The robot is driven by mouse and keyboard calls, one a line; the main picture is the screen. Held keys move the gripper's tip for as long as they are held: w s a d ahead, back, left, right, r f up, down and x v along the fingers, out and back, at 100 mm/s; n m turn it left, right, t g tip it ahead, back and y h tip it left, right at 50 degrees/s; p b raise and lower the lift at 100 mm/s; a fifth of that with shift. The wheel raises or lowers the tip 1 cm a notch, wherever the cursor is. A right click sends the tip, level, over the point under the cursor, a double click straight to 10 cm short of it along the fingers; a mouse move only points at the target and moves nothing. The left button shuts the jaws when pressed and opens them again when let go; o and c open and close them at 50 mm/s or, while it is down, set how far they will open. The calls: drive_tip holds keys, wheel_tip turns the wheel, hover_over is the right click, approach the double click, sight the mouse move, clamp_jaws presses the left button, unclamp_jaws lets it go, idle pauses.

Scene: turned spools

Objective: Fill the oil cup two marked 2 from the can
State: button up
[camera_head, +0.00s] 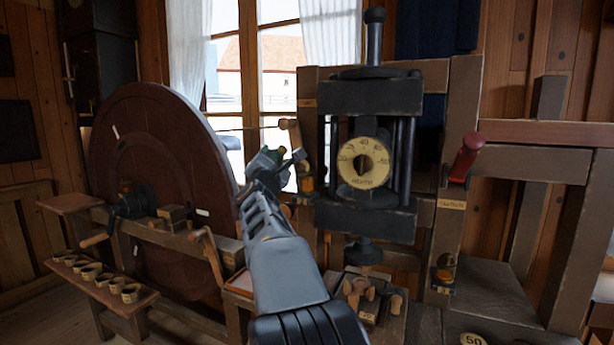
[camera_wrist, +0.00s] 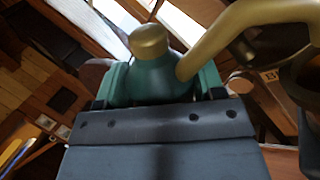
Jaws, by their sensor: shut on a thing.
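The oil can (camera_wrist: 160,82) is green with a brass cap and a curved brass spout (camera_wrist: 222,32) in the wrist view. My gripper (camera_head: 278,160) is shut on the can's body, its fingers on both sides. In the head view the can is mostly hidden by my gripper, which is raised left of the press. A small amber oil cup (camera_head: 307,179) sits on the press's left post, just right of my gripper. Another amber cup (camera_head: 444,270) sits low on the right post. I cannot read a 2 on either. The spout's tip is out of view.
The dark press (camera_head: 368,97) with a yellow dial (camera_head: 364,162) stands close to the right of my gripper. A large brown wheel (camera_head: 150,130) stands left. A red-handled lever (camera_head: 464,158) is on the right post. Several small pots line a low bench (camera_head: 115,290).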

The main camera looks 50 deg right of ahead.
drive_tip(key=shift+w+r+n+p, duration=0.1)
drive_tip(key=shift+r+n+p, duration=0.3)
drive_tip(key=shift+n+p, duration=0.15)
drive_tip(key=n+y+p, duration=0.1)
drive_tip(key=n+p, duration=0.1)
drive_tip(key=w+r+n+y+p, duration=0.1)
drive_tip(key=n+p, duration=0.1)
drive_tip(key=p, duration=0.1)
drive_tip(key=shift+w+a+r, duration=0.1)
drive_tip(key=shift+a+r, duration=0.1)
drive_tip(key=shift+w+r+n+y+p, duration=0.1)
drive_tip(key=shift+n+y+p, duration=0.3)
drive_tip(key=shift+p, duration=0.25)
drive_tip(key=shift+w+a+r+n+y+p, duration=0.1)
drive_tip(key=shift+w+r+n+y+p, duration=0.25)
drive_tip(key=shift+n+p, duration=1.2)
drive_tip(key=shift+w+a+r+n+y+p, duration=0.1)
drive_tip(key=shift+w+r+n+y+p, duration=0.25)
drive_tip(key=shift+p, duration=2.35)
drive_tip(key=shift+s+f+b, duration=0.1)
drive_tip(key=shift+f+b, duration=0.15)
drive_tip(key=shift+b, duration=0.05)
